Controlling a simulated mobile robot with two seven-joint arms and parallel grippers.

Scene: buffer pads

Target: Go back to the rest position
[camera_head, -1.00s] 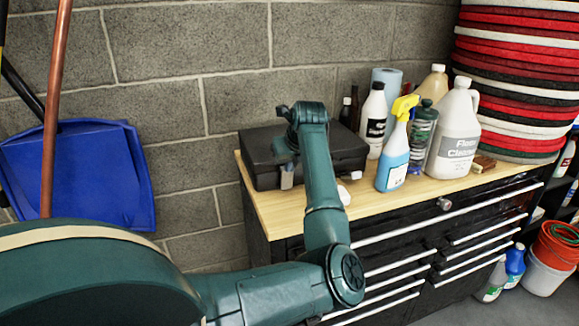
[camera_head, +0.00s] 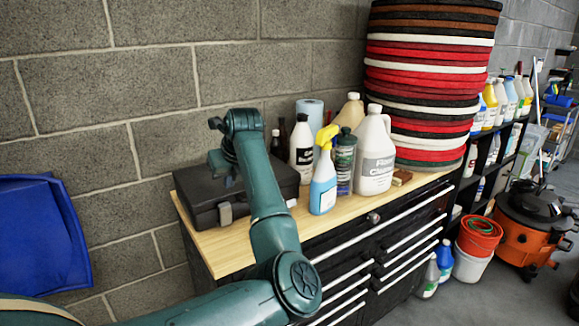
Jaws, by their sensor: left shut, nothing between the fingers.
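My left arm comes in from the lower left and bends up over the tool chest. Its gripper (camera_head: 222,163) is small and partly hidden behind the wrist, pointing down in front of the black case (camera_head: 207,193). It looks shut and empty. I cannot tell whether it touches the case. My right gripper is not in view.
The wooden top (camera_head: 221,252) of the tool chest also bears a blue spray bottle (camera_head: 323,190), a white cleaner jug (camera_head: 373,165) and other bottles. A tall stack of pads (camera_head: 424,90) stands behind. An orange vacuum (camera_head: 524,232) and shelves are at the right. Floor shows at lower right.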

